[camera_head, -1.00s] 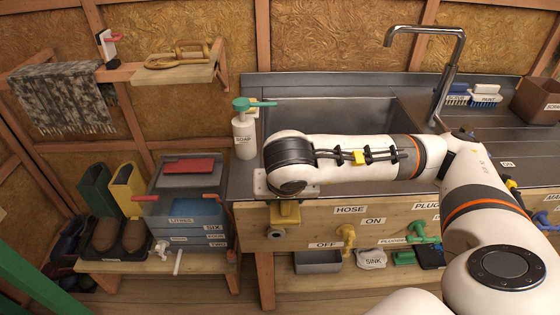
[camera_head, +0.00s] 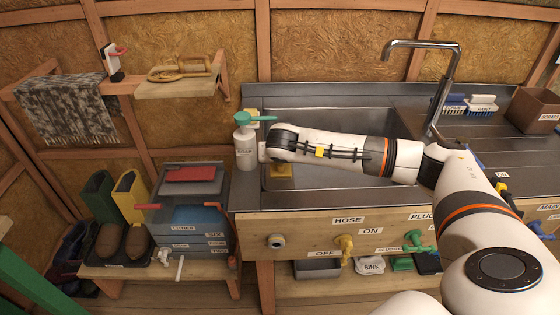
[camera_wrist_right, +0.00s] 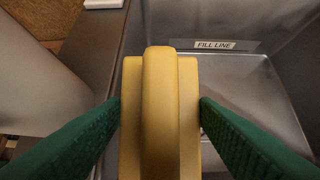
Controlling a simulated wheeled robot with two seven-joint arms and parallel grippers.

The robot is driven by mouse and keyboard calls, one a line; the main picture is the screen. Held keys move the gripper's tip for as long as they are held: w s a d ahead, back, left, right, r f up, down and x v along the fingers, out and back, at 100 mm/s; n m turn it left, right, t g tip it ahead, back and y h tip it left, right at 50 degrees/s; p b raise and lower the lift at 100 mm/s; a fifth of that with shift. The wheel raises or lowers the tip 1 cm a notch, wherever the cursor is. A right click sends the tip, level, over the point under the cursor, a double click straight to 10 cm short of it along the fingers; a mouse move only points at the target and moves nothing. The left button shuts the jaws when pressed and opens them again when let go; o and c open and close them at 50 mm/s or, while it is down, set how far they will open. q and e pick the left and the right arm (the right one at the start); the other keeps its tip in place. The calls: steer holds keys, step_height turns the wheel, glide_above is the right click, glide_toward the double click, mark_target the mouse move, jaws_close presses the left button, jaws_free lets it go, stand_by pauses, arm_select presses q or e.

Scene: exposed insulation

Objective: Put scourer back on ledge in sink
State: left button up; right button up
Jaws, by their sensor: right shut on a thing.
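The scourer is a yellow block with a raised ridge, filling the middle of the right wrist view (camera_wrist_right: 160,110). My right gripper (camera_wrist_right: 160,108) has its green fingers on both sides of it and is shut on it. In the head view only a bit of the yellow scourer (camera_head: 280,171) shows under my right wrist, over the left end of the metal sink (camera_head: 340,118). My wrist hides the fingers there. The sink's inner wall carries a FILL LINE label (camera_wrist_right: 215,45). I cannot make out the ledge clearly. My left gripper is not in view.
A soap bottle (camera_head: 244,148) with a green pump stands just left of my right wrist, close to it. A tall tap (camera_head: 442,85) rises at the sink's right. Brushes (camera_head: 482,106) and a brown box (camera_head: 535,110) stand on the drainer. Labelled valves line the wooden front.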

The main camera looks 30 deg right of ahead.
steer(key=shift+w+d+f, duration=0.1)
steer(key=shift+w+f, duration=0.05)
steer(key=shift+f, duration=0.4)
steer(key=shift+w+d+f+p, duration=0.15)
steer(key=shift+w+f+p, duration=0.1)
steer(key=shift+f, duration=0.35)
steer(key=shift+w+d+f+p, duration=0.15)
steer(key=shift+f+p, duration=0.1)
steer(key=shift+f, duration=0.3)
steer(key=shift+w+r+g+y+p, duration=0.25)
steer(key=shift+r+g+y+p, duration=0.15)
steer(key=shift+g+p, duration=0.15)
steer(key=shift+c, duration=0.4)
steer(key=shift+w+d+f+g+y+p, duration=0.25)
steer(key=shift+g+y+p, duration=0.2)
steer(key=shift+g, duration=0.3)
steer(key=shift+f+p, duration=0.3)
steer(key=shift+f, duration=0.45)
